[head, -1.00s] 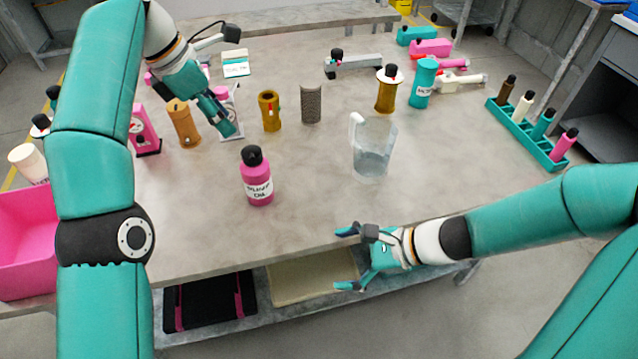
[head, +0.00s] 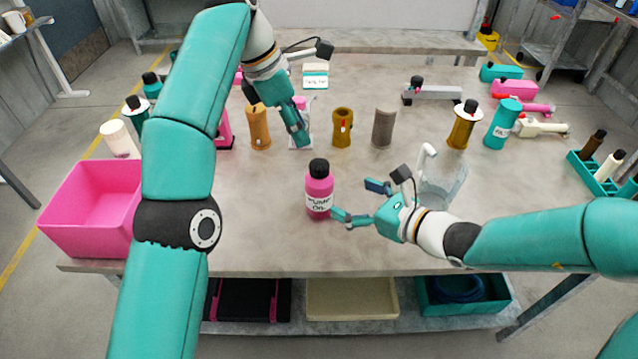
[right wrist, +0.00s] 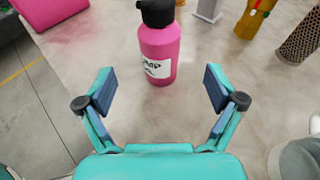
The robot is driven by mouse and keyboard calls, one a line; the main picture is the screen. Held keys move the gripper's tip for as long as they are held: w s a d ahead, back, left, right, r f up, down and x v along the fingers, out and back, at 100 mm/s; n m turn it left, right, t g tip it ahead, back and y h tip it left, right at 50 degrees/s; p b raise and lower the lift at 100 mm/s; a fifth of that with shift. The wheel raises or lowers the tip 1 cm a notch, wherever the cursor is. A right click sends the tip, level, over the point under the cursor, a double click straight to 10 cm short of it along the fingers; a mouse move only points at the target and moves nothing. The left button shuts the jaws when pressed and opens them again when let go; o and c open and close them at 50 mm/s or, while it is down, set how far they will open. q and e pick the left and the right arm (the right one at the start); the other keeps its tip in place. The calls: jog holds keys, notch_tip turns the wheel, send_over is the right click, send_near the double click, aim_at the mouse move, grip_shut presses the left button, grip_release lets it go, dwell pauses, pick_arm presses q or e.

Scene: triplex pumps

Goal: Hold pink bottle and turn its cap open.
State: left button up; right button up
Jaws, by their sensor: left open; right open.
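The pink bottle (head: 319,193) stands upright on the table, with a white label and a black cap (head: 318,168) on top. My right gripper (head: 358,201) is open, just to the right of the bottle at low height. In the right wrist view the pink bottle (right wrist: 158,52) stands ahead, centred beyond the two spread fingertips (right wrist: 160,88), with nothing between them. My left gripper (head: 298,128) points down, above and behind the bottle, and holds nothing that I can see.
A clear jug (head: 442,182) stands behind my right wrist, partly hidden by it. Brown cylinders (head: 258,128) and a grey mesh cylinder (head: 383,128) stand behind the bottle. A pink bin (head: 92,210) is at the left. The table in front of the bottle is clear.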

aim_at(319, 184)
jog(key=x, duration=1)
jog(key=shift+f, duration=0.1)
